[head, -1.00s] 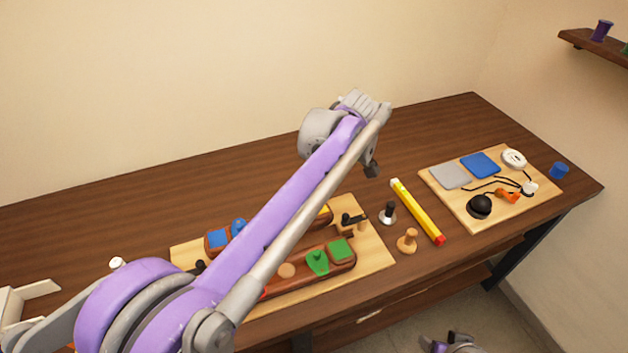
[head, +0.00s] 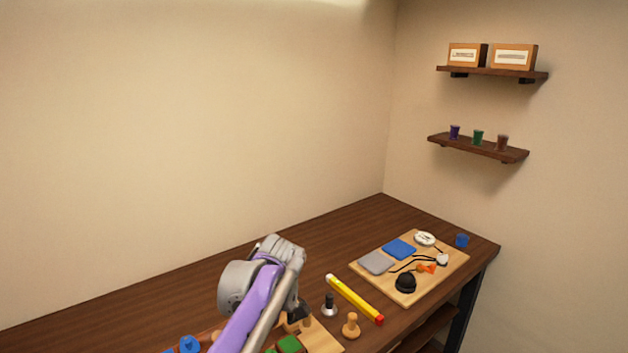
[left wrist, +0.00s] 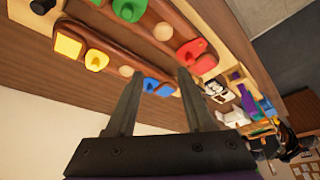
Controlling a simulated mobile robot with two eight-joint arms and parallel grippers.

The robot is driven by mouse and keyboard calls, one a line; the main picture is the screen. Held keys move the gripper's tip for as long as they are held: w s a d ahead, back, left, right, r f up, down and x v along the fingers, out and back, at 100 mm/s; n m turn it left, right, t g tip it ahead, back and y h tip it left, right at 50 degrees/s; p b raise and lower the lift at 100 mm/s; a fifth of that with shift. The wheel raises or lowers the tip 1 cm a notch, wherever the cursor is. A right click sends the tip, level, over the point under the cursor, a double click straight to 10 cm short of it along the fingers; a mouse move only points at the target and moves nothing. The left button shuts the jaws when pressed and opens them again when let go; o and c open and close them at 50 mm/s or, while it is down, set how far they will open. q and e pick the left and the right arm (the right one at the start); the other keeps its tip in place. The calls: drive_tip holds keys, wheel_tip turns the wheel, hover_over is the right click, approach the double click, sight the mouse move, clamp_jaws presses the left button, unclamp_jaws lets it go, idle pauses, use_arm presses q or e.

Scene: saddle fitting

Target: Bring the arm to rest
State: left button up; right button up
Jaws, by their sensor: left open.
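My left arm (head: 245,315) comes up from the lower edge in the head view. Its gripper (head: 297,313) points down, above or near the right end of a wooden board (head: 322,340). My right gripper is not in view.
On the table are a black-topped peg (head: 329,307), a tan peg (head: 351,327) and a yellow stick (head: 354,299). Two wall shelves (head: 480,149) hang far right. The table's back left is clear.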

use_arm(q)
drive_tip(key=s+a+f+m+t+h, duration=0.1)
drive_tip(key=s+f+m, duration=0.3)
drive_tip(key=s, duration=0.4)
drive_tip(key=s+a+f+m+t+h, duration=0.1)
drive_tip(key=s+f+m+t+h, duration=0.1)
drive_tip(key=s+f+m, duration=0.2)
drive_tip(key=s+a+f+m+t+h, duration=0.1)
drive_tip(key=s+f+m, duration=0.3)
drive_tip(key=s+m, duration=0.4)
drive_tip(key=s+t, duration=0.1)
drive_tip(key=s, duration=0.3)
drive_tip(key=shift+s+f+m, duration=0.2)
drive_tip(key=shift+f+m, duration=0.1)
drive_tip(key=shift+a, duration=0.1)
